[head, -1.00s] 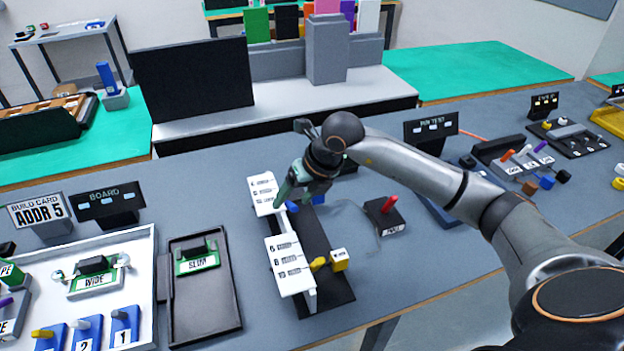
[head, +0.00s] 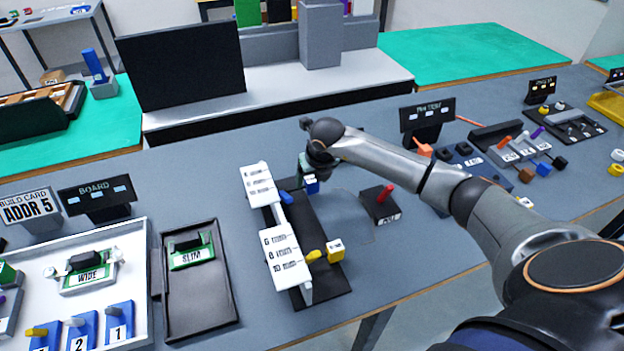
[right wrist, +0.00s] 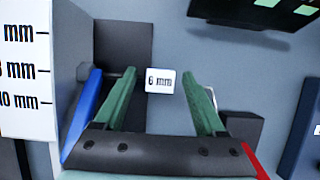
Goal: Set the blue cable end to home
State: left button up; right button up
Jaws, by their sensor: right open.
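A black-based fixture with white scale boards (head: 284,262) marked in mm stands mid-table. A blue lever-like piece (head: 285,197) sits between the two boards; in the right wrist view a blue bar (right wrist: 84,117) runs beside the left finger, outside the jaws. A small blue block (head: 312,187) is at the fixture's right side. My right gripper (head: 306,168) is open just above and behind that block. A white "6 mm" label (right wrist: 160,80) shows between its fingers, apart from both. Which blue piece is the cable end I cannot tell. My left gripper is out of view.
A yellow lever (head: 313,256) and yellow block (head: 335,250) sit at the fixture's near end. A black box with a red lever (head: 381,205) stands to the right. A black tray with a green SLIM board (head: 198,315) lies to the left. Bare table separates them.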

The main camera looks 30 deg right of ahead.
jog(key=shift+w+d+f, duration=0.1)
jog(key=shift+w+f, duration=0.1)
jog(key=shift+f, duration=0.3)
grip_shut()
dwell(0.3)
dwell(0.8)
